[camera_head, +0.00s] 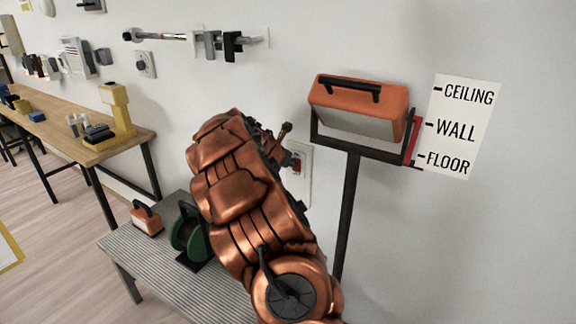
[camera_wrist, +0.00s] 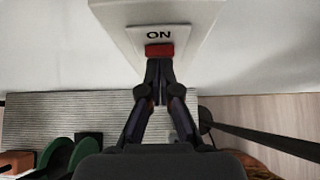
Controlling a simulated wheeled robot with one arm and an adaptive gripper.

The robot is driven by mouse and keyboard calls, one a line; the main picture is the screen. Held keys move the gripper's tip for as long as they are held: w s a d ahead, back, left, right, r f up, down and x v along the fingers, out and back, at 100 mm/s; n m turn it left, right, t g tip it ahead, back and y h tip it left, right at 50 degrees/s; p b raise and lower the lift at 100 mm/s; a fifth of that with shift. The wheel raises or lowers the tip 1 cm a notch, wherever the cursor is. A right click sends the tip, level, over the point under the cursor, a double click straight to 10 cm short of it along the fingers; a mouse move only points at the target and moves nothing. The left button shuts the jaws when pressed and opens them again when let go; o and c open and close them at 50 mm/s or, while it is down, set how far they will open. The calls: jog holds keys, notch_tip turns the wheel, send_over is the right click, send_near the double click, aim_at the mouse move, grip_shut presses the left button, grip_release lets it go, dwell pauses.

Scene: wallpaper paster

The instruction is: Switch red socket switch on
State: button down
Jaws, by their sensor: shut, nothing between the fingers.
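The red switch (camera_wrist: 160,51) sits on a white wall socket plate (camera_wrist: 190,38), just below the word ON in the wrist view. In the head view the red switch (camera_head: 297,163) shows partly beside my copper arm, on the wall plate (camera_head: 304,180). My gripper (camera_wrist: 159,66) is shut and empty, its fingertips right at the lower edge of the red switch. I cannot tell whether they touch it.
An orange work lamp (camera_head: 358,100) on a dark stand (camera_head: 348,215) is right of the socket. A ridged grey table (camera_head: 150,262) below holds a green cable reel (camera_head: 187,235) and a small orange item (camera_head: 147,220). A wall sign (camera_head: 458,125) hangs at the right.

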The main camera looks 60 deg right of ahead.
jog(key=shift+r+p, duration=0.15)
jog(key=shift+p, duration=0.25)
jog(key=shift+d+p, duration=0.25)
jog(key=shift+p, duration=0.65)
jog(key=shift+r, duration=0.15)
jog(key=shift+r+p, duration=0.65)
jog(key=shift+p, duration=0.3)
jog(key=shift+a, duration=0.1)
